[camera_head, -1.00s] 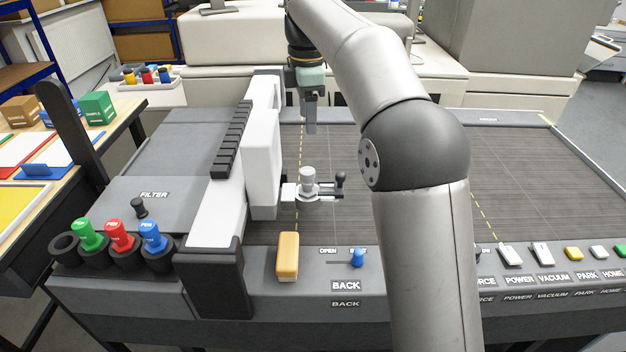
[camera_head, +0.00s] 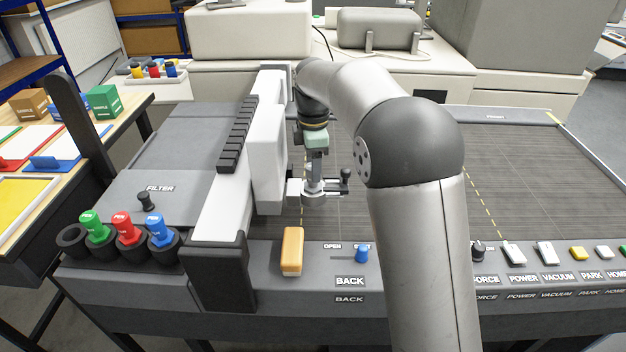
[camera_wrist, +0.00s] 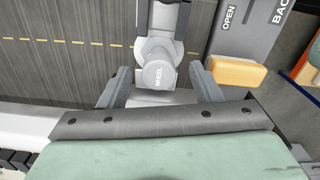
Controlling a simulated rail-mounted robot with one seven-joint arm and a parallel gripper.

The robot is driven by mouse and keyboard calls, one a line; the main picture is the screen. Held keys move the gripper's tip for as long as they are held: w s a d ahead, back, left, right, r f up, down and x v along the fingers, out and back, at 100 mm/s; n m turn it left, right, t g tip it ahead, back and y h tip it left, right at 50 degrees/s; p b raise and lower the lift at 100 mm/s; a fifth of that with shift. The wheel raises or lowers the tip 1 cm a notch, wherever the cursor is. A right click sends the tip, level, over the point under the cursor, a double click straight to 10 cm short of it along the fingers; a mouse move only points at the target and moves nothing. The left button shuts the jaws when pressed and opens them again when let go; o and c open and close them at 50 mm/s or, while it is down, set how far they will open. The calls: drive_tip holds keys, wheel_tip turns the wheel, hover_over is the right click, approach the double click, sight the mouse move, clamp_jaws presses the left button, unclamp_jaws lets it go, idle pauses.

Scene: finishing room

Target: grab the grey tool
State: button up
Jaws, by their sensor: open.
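The grey tool (camera_wrist: 158,74) stands in a holder on the white carriage. A small dark knob (camera_head: 345,175) sits at the holder's right.
The white carriage (camera_head: 266,160) stands close left of my gripper. Green (camera_head: 92,222), red (camera_head: 123,225) and blue (camera_head: 158,226) tools stand in black cups at the left. An orange block (camera_head: 292,250) and blue lever (camera_head: 362,253) are in front. The dark bed (camera_head: 520,190) is clear at right.

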sight(313, 186)
drive_tip(key=shift+f, duration=1.45)
drive_tip(key=c, duration=1.1)
drive_tip(key=shift+r, duration=0.1)
